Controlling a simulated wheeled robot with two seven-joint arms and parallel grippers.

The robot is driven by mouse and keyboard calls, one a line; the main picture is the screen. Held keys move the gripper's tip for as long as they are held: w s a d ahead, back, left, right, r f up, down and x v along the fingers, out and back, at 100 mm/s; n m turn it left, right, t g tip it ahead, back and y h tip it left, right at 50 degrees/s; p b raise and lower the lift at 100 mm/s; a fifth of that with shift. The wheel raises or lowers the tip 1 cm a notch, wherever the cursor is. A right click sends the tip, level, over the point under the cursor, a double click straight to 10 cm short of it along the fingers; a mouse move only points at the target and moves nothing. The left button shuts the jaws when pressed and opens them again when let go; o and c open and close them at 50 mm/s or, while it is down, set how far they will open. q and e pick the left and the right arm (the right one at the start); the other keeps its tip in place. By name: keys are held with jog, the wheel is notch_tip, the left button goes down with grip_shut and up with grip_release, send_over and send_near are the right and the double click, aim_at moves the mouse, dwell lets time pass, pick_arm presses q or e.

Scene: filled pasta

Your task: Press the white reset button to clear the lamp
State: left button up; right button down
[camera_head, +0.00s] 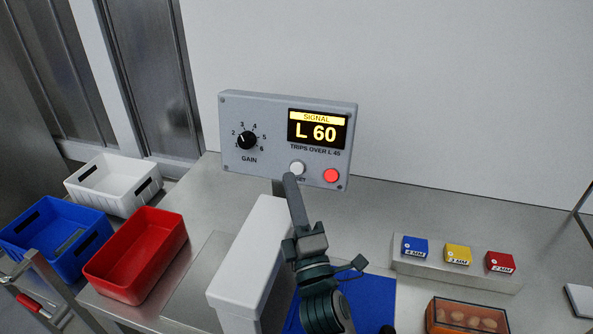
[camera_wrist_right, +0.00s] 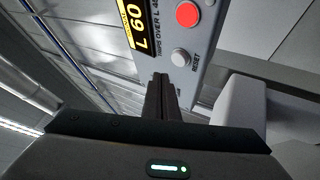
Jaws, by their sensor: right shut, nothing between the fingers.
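The white reset button (camera_head: 297,168) is on the lower part of a grey control panel (camera_head: 232,158). In the right wrist view the button (camera_wrist_right: 180,57) sits beside the word RESET. My right gripper (camera_head: 290,178) is shut and empty, its fingertips just below the button in the head view. In the wrist view the gripper (camera_wrist_right: 160,78) points at the panel near the button; I cannot tell whether it touches. A round red lamp (camera_head: 331,175) is right of the button, and shows in the wrist view (camera_wrist_right: 187,14). The display (camera_head: 317,129) reads SIGNAL, L 60. My left gripper is not in view.
A black gain knob (camera_head: 247,140) is on the panel's left. A white box-shaped housing (camera_head: 243,262) stands left of my right arm. White (camera_head: 115,185), blue (camera_head: 55,235) and red (camera_head: 135,255) bins are at left. Blue, yellow and red blocks sit on a ledge (camera_head: 470,275) at right.

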jog(key=shift+w+d+f, duration=0.1)
jog(key=shift+w+d, duration=0.05)
jog(key=shift+w, duration=0.35)
jog(key=shift+w+d+f, duration=0.1)
jog(key=shift+w+d, duration=0.05)
jog(key=shift+w, duration=0.35)
jog(key=shift+w+d, duration=0.25)
jog(key=shift+w, duration=0.5)
dwell(2.2)
jog(key=shift+s, duration=0.1)
dwell(0.4)
jog(key=shift+s+a, duration=0.25)
jog(key=shift+s, duration=0.45)
jog(key=shift+s+a+r+p, duration=0.15)
jog(key=shift+s+a+p, duration=0.1)
jog(key=shift+s, duration=0.25)
jog(key=shift+s+a+r+p, duration=0.1)
jog(key=shift+s+p, duration=0.1)
jog(key=shift+s, duration=0.3)
jog(key=shift+s+a+r, duration=0.15)
jog(key=shift+s+a, duration=0.05)
jog(key=shift+s, duration=0.5)
jog(key=shift+s+a+r, duration=0.1)
jog(key=shift+s+a, duration=0.1)
jog(key=shift+s, duration=0.45)
